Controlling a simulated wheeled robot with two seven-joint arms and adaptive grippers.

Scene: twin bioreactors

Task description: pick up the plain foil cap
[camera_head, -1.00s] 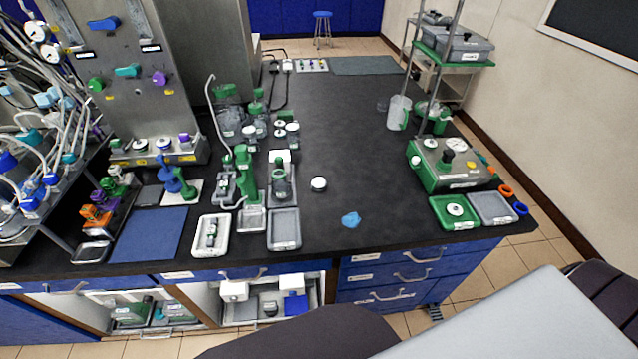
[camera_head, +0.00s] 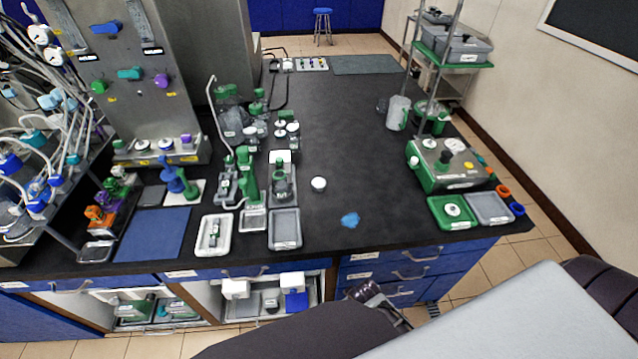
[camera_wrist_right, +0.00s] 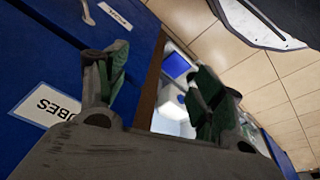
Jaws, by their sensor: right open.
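I cannot make out for certain which thing is the plain foil cap. A small round white-topped piece (camera_head: 318,184) stands alone on the black bench and may be a cap, but its material is too small to tell. My right gripper (camera_wrist_right: 158,66) is open and empty, its dark green-padded fingers spread wide. In the head view the right gripper (camera_head: 376,296) shows partly, in front of the blue drawers and below the bench edge. In the right wrist view, an open cubby shows between the fingers. My left gripper is not in view.
Grey tray (camera_head: 285,243), white tray (camera_head: 215,250) and green tray (camera_head: 436,221) stand along the front. Open cubbies below hold a bin (camera_head: 236,289).

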